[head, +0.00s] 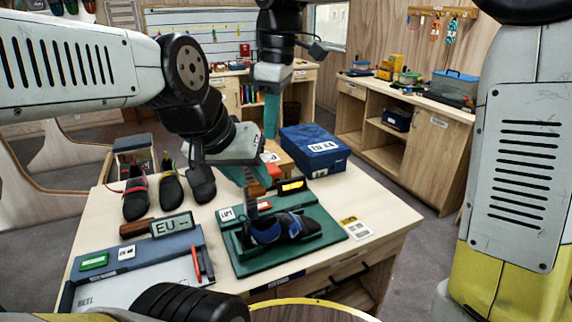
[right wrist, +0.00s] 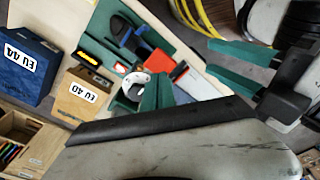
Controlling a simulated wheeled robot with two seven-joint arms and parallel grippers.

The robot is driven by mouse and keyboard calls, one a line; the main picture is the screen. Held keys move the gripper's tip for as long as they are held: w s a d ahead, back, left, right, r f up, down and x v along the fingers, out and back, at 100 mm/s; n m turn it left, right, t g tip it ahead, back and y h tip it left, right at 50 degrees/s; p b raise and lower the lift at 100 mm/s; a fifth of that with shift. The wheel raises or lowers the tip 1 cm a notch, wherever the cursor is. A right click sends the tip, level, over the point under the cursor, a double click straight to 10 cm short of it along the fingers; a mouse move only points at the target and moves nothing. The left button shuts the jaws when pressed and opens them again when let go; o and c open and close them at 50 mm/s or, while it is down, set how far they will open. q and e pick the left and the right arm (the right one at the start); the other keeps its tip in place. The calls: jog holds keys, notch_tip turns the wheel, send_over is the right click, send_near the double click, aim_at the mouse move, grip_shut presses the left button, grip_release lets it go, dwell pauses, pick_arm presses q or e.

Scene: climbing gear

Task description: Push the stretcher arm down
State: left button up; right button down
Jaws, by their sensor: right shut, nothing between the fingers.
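The shoe stretcher is a green base (head: 235,262) on the table, with a blue and black shoe (head: 285,229) lying on it. A red-orange part, seemingly the stretcher arm's grip (head: 274,170), shows above it, partly behind my left gripper. A red part (right wrist: 160,60) also shows beside the shoe (right wrist: 130,38) in the right wrist view. My right gripper (head: 271,130) is shut and empty, pointing down, higher and behind.
A blue EU 44 box (head: 315,150) stands behind the stretcher. Several shoes (head: 170,185) stand at the left. An EU display (head: 172,225) and a blue-edged tray (head: 140,260) lie at the front left. A small lit display (head: 292,186) stands behind the shoe.

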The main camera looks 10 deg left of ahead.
dwell(0.3)
jog(key=shift+a+f, duration=0.2)
jog(key=shift+f, duration=1.6)
jog(key=shift+a+f, duration=0.15)
jog(key=shift+f, duration=1.6)
jog(key=d+f, duration=0.3)
jog(key=f, duration=1)
jog(key=shift+f, duration=0.3)
jog(key=shift+s, duration=0.1)
notch_tip(320, 180, up, 8)
jog(key=shift+d, duration=0.4)
